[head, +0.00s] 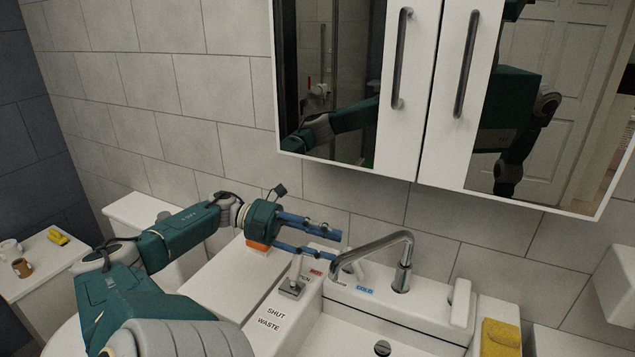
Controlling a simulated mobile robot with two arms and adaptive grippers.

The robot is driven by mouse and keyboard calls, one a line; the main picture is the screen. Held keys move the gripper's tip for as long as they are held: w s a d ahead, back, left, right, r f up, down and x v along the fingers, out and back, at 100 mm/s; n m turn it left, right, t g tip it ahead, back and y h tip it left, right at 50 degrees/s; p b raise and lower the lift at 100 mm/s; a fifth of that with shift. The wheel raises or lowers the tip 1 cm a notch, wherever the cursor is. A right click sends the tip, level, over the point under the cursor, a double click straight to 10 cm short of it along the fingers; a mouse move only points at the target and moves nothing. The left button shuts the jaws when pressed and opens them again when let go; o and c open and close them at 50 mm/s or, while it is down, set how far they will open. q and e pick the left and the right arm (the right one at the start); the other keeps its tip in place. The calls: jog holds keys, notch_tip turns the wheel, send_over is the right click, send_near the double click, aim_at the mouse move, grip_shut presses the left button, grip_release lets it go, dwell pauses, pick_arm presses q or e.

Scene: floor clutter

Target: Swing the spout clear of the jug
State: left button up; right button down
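The chrome spout (375,243) rises from the back ledge of the white basin, bends over and reaches left, with its outlet end low near the red label. My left gripper (338,247) is left of the spout's bend, above the back left of the basin. Its two blue fingers are apart and point right toward the spout, with nothing seen between them. I cannot tell how near they are to it in depth. I cannot make out a jug. My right gripper is not directly in view.
The white basin (345,337) has a drain, a lever by a "SHUT WASTE" label (270,318) and a blue "COLD" label (365,289). An orange-brown brush (257,246) lies behind my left wrist. A yellow sponge (501,334) is at right. A mirrored cabinet (398,90) overhangs the back.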

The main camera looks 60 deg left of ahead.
pick_arm(q)
jog(key=shift+v, duration=1.35)
